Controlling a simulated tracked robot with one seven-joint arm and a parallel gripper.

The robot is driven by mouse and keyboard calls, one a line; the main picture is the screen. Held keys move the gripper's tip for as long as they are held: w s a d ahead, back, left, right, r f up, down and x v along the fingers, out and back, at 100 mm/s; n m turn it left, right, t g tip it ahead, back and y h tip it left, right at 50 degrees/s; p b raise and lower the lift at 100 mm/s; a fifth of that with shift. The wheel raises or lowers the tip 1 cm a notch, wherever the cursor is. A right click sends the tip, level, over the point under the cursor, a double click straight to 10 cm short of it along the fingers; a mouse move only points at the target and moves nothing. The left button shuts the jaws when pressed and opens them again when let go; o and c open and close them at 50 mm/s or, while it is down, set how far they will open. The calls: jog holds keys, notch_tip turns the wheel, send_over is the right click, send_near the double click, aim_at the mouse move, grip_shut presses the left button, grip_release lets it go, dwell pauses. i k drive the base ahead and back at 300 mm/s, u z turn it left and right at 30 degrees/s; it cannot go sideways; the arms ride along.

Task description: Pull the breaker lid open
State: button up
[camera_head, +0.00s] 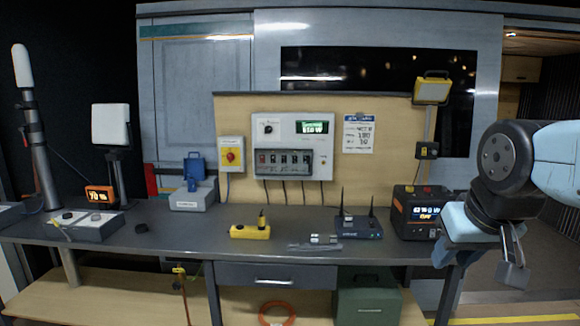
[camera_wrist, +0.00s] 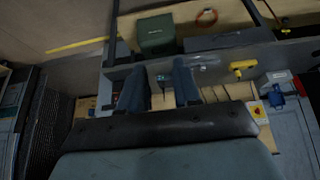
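The white breaker panel (camera_head: 319,131) is mounted on the wooden backboard behind the bench. In its lower part, a grey breaker lid (camera_head: 284,173) appears shut over a row of several breakers. My gripper (camera_head: 479,264) is at the far right in the head view, in front of the bench's right end and well away from the lid. In the wrist view my gripper (camera_wrist: 158,68) has its two fingers spread with nothing held between them. The lid cannot be made out in the wrist view, where my gripper's body covers much of the scene.
On the bench (camera_head: 190,236) stand a blue router (camera_head: 360,230) with antennas, an orange-black power unit (camera_head: 412,212), a yellow device (camera_head: 250,231) and a grey box (camera_head: 193,195). Bench space before the panel is partly clear.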

aim_at(256, 149)
jog(key=u, duration=0.05)
jog(key=i, duration=2)
jog(key=z, duration=0.5)
